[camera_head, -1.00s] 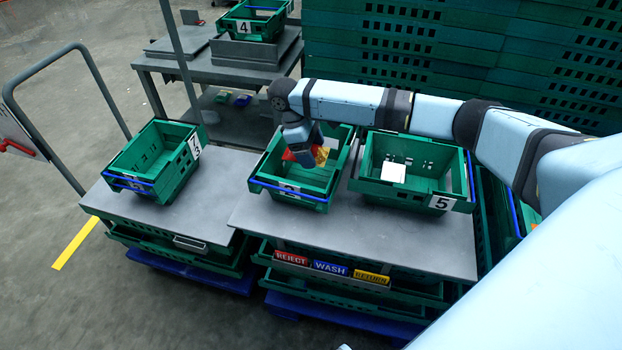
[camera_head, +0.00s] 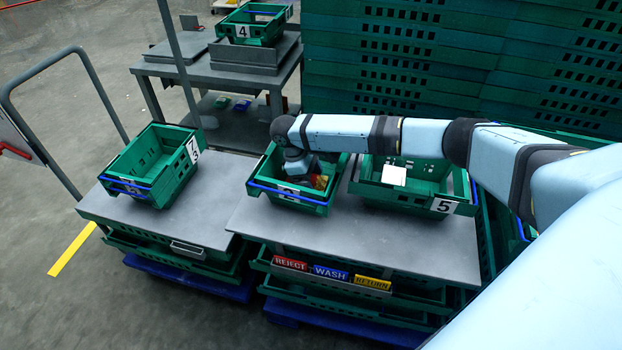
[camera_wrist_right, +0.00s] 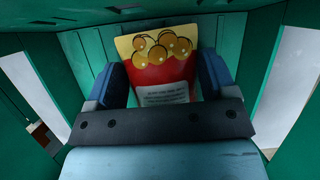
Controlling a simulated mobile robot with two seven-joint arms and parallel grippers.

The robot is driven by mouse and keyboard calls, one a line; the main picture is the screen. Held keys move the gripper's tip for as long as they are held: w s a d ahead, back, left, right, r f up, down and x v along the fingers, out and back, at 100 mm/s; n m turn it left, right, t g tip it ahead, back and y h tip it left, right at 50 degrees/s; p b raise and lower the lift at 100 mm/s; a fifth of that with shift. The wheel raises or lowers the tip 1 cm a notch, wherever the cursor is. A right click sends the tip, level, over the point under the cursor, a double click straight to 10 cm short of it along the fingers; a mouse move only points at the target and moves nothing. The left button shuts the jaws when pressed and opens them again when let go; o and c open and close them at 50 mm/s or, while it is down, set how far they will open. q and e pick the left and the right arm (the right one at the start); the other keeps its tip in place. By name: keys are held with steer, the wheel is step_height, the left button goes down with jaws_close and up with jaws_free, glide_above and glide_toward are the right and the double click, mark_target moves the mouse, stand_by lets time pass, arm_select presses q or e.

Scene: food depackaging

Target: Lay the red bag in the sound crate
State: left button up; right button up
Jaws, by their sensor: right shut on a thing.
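The red bag (camera_wrist_right: 165,72) has a yellow top with round golden shapes and a white label. My right gripper (camera_wrist_right: 162,84) is shut on it, one blue finger at each side. In the head view the bag (camera_head: 321,182) shows as a small red and yellow patch inside the green crate marked 2 (camera_head: 291,199), with my right gripper reaching down into that crate. The crate's green walls surround bag and gripper in the wrist view. Whether the bag touches the crate floor is hidden. My left gripper is not in view.
A green crate marked 5 (camera_head: 405,199) with a white card (camera_head: 394,175) stands close on the right. Another green crate (camera_head: 150,190) stands on the left table. Crate 4 (camera_head: 251,31) is on the rear bench. The grey tabletop (camera_head: 350,235) in front is clear.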

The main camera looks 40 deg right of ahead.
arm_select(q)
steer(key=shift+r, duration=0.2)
arm_select(e)
steer(key=shift+s+f, duration=0.1)
steer(key=shift+f, duration=0.25)
steer(key=o, duration=0.8)
steer(key=shift+f, duration=0.15)
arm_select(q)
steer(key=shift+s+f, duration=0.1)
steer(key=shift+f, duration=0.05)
arm_select(e)
steer(key=shift+o, duration=0.2)
steer(key=shift+s+a, duration=0.1)
steer(key=shift+f, duration=0.1)
arm_select(q)
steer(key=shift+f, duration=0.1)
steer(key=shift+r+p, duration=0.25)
steer(key=shift+p, duration=0.7)
arm_select(e)
steer(key=v, duration=1.3)
